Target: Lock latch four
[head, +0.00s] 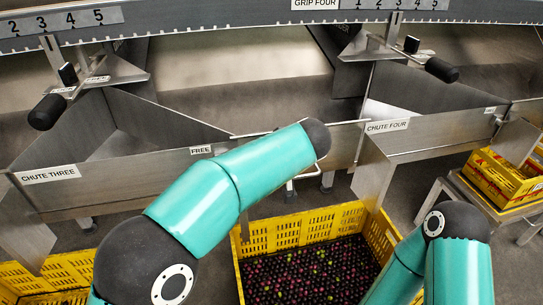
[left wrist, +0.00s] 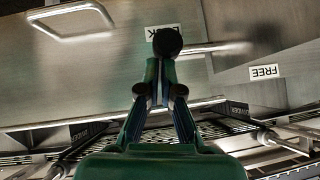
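In the left wrist view my left gripper (left wrist: 161,66) has its fingers drawn together. A round black knob (left wrist: 167,41) is right at its fingertips. I cannot tell whether they touch or pinch it. The knob partly covers an upside-down label (left wrist: 151,32), apparently LOCK. A metal rod (left wrist: 210,48) runs right from beside the knob, and a FREE label (left wrist: 265,71) is further right. In the head view the FREE label (head: 201,150) is left of my left forearm; the forearm hides the knob and gripper. The CHUTE FOUR label (head: 387,126) is to the right. My right gripper is out of view.
Black handles (head: 47,112) and (head: 442,70) hang over the chutes. A yellow crate (head: 295,222) of dark fruit stands below the left forearm. Another crate (head: 505,178) is on a stand at right. The numbered rail (head: 60,22) crosses the top.

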